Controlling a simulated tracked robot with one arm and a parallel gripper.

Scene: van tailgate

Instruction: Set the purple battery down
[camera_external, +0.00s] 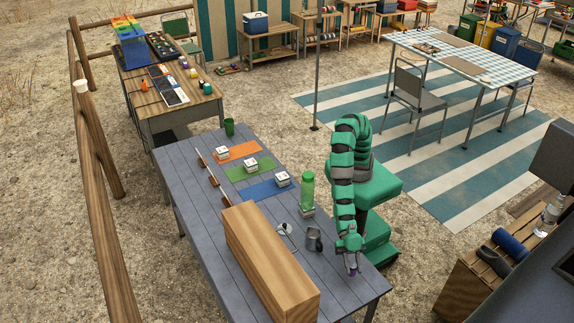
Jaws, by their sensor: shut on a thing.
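My gripper (352,268) points down over the near right end of the grey plank table (190,170). It is shut on the purple battery (352,271), of which only a small purple patch shows below the jaws. The battery is at or just above the tabletop; I cannot tell whether it touches. The fingers are too small to make out clearly.
A grey mug (314,239) stands just left of my gripper, with a green bottle (307,191) behind it. A long wooden box (268,262) fills the table's near left part. Orange (237,151), green (250,169) and blue (266,188) mats lie farther back, with white blocks on them.

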